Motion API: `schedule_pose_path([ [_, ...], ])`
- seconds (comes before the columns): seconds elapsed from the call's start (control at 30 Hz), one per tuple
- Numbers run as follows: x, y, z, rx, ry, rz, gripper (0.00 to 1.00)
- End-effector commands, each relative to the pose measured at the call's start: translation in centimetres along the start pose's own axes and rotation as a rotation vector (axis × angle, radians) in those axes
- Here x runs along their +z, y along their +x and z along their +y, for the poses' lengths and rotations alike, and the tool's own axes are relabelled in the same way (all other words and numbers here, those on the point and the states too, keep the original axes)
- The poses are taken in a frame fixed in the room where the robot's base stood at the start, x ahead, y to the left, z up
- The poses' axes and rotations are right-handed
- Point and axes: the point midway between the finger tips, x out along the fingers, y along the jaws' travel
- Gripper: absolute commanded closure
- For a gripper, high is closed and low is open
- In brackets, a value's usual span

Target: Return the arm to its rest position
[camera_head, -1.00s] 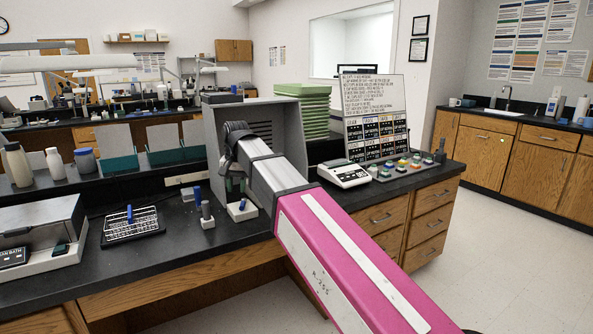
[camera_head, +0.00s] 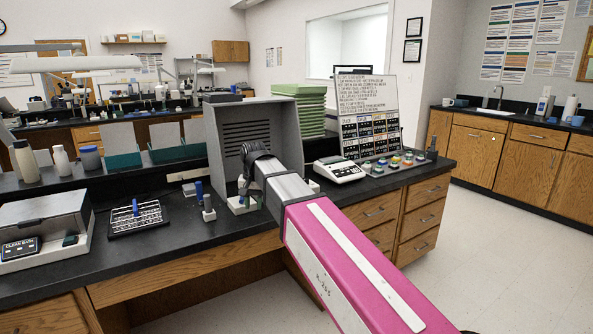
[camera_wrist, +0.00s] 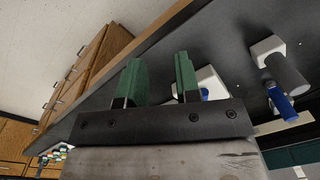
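My arm with its pink sleeve reaches from the lower right over the bench in the head view. My gripper's fingers are mostly hidden there behind my dark wrist. In the wrist view my gripper (camera_wrist: 158,66) has two green fingers spread apart with nothing between them. A white block with a blue part (camera_wrist: 209,82) lies beyond the right finger, apart from it as far as I can tell. My wrist is in front of the open grey box (camera_head: 285,135) on the black bench (camera_head: 150,255).
A white stand (camera_head: 241,207) is close by my wrist. A blue-topped piece (camera_head: 208,212) and a wire rack (camera_head: 137,219) stand to the left, beside a bath unit (camera_head: 45,225). A scale (camera_head: 340,170) and a sign board (camera_head: 368,115) stand right. The floor at right is clear.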

Motion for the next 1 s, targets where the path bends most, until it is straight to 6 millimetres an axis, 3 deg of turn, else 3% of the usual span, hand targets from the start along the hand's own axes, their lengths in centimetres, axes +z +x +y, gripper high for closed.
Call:
schedule_pose_path([
  [0.17, 0.0, 4.1, 4.7, 0.008, 0.011, 0.0, 0.7],
  [0.47, 1.5, 13.4, 16.1, 0.026, 0.028, 0.003, 0.7],
  [0.8, 6.8, 22.4, 27.9, 0.044, 0.04, 0.003, 0.7],
  [1.0, 10.2, 26.0, 32.7, 0.054, 0.042, 0.001, 0.7],
])
